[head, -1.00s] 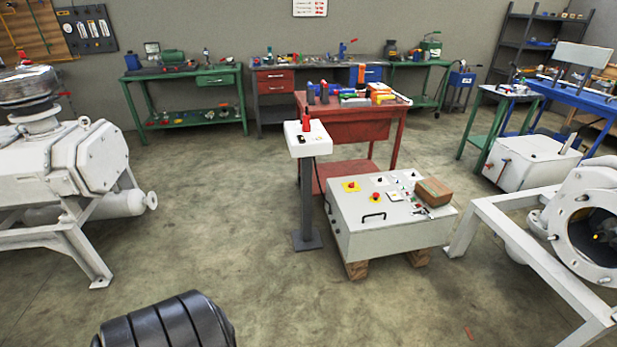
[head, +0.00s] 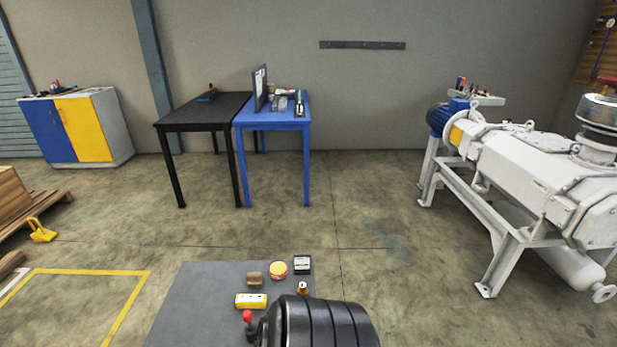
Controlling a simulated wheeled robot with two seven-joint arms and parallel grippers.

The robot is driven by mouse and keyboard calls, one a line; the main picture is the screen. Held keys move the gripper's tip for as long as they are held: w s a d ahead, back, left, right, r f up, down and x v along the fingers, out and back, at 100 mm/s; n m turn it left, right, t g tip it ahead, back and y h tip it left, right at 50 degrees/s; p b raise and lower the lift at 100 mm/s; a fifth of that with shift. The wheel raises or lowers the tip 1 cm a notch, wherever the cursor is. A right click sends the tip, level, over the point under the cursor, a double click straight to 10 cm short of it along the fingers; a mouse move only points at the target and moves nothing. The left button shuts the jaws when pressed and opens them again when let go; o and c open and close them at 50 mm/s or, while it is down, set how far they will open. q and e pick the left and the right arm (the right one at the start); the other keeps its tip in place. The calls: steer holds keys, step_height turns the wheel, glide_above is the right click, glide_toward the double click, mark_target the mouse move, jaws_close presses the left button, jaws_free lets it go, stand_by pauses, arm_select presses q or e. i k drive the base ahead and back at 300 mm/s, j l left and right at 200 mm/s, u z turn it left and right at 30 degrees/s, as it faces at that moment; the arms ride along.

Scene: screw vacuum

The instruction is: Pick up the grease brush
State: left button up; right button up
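I cannot make out a grease brush for certain in the head view. Neither of my grippers shows. Small items lie on a grey flat top (head: 195,305) at the bottom centre: a brown block (head: 255,279), a round yellow-orange tin (head: 278,270), a white and black box (head: 302,264), a yellow block (head: 251,300) and a red-topped item (head: 247,317). A black ribbed shape in front hides part of this top. Small upright items (head: 461,84) stand by the pump at the right, too small to identify.
A blue table (head: 272,126) and a black table (head: 190,122) stand by the back wall. A blue and yellow cabinet (head: 117,127) stands at the left, a wooden pallet (head: 50,205) at the left edge. A white pump machine (head: 530,175) fills the right. The middle floor is clear.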

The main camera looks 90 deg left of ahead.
mark_target(255, 280)
steer(key=u, duration=3.2)
